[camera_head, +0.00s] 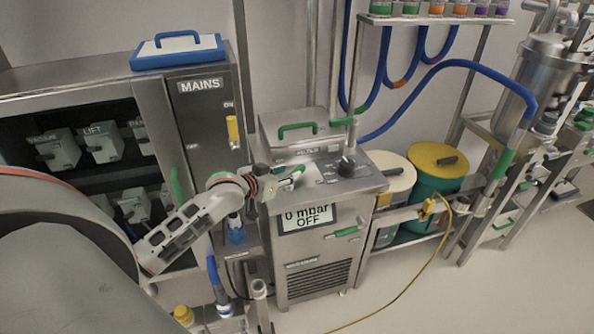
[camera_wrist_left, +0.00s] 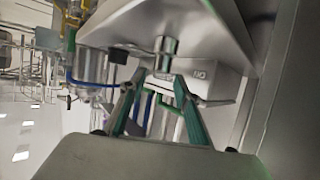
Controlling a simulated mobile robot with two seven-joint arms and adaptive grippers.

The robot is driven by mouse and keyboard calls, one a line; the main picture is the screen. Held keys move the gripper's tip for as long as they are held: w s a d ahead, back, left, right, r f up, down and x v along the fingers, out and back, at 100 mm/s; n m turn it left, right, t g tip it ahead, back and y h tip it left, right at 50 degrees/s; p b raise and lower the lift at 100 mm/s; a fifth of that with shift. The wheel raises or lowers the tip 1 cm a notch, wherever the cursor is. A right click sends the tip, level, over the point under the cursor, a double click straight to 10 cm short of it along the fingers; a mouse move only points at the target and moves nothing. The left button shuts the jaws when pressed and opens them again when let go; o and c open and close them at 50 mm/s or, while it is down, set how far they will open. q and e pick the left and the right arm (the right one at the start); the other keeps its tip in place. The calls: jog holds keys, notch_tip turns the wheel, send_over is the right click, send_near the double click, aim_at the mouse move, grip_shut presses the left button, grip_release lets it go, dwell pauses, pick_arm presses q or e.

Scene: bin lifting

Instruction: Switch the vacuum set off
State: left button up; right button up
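The vacuum set (camera_head: 312,275) is a steel cabinet in the middle of the head view. Its display (camera_head: 308,217) reads "0 mbar OFF". A black knob (camera_head: 346,166) stands on its sloped top panel. My left gripper (camera_head: 296,174) is over the left part of that panel, left of the knob and apart from it. In the left wrist view its green-padded fingers (camera_wrist_left: 158,82) are spread, with a gap between the tips. A metal post (camera_wrist_left: 166,48) and a box marked "ON" upside down (camera_wrist_left: 200,74) show beyond them. My right gripper is not in view.
A steel cabinet marked "MAINS" (camera_head: 200,85) with a yellow handle (camera_head: 233,131) stands at the left. Yellow-lidded (camera_head: 437,158) and cream-lidded (camera_head: 388,172) drums stand right of the vacuum set. A yellow cable (camera_head: 405,285) crosses the floor. Blue hoses (camera_head: 470,66) hang behind.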

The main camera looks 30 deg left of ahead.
aim_at(295, 171)
pick_arm(q)
jog(key=x, duration=0.5)
jog(key=shift+w+d+f, duration=0.1)
jog(key=shift+w, duration=0.2)
grip_shut()
